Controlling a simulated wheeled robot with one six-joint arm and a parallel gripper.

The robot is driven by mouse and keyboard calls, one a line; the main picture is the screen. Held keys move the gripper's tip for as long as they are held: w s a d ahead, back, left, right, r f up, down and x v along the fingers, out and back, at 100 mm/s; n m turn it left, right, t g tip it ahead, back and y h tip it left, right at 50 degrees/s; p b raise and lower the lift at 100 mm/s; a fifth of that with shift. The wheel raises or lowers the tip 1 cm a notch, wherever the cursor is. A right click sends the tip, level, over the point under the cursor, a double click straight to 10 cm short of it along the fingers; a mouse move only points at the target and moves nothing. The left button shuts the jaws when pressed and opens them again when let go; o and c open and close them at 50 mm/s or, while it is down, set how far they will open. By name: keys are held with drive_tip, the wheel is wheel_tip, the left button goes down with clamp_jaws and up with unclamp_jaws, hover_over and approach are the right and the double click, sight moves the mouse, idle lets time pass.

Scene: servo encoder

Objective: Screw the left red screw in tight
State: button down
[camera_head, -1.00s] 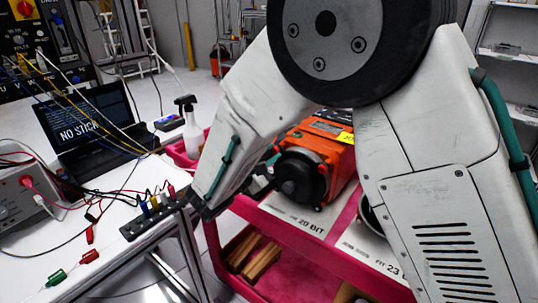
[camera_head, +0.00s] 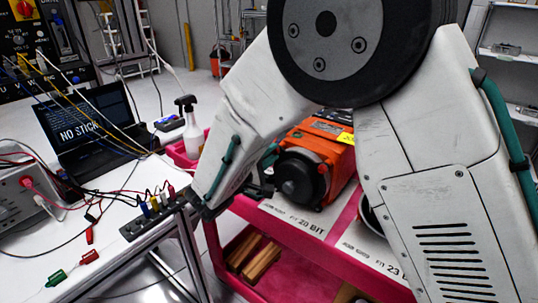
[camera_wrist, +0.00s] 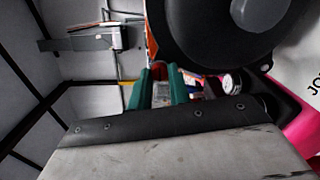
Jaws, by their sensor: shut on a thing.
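The orange motor unit (camera_head: 322,155) with a dark round front cap lies on the pink cart. Its dark cap also shows large and close in the wrist view (camera_wrist: 205,35). My gripper's two teal fingers (camera_wrist: 158,82) stand close together beside that cap in the wrist view. A small red piece, which looks like the red screw (camera_wrist: 160,70), shows between their tips, and the fingers are shut on it. How deep the screw sits is hidden. In the head view, my arm and the motor unit hide most of the gripper.
The pink cart (camera_head: 290,233) has labelled places on its top. At left, a white table holds a laptop (camera_head: 88,130), loose wires and a black terminal strip (camera_head: 155,216) close to my arm.

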idle(0.5)
drive_tip(key=c, duration=1.3)
unclamp_jaws()
drive_tip(key=shift+s, duration=0.1)
drive_tip(key=v, duration=0.7)
drive_tip(key=shift+s+a, duration=0.25)
drive_tip(key=shift+a, duration=0.05)
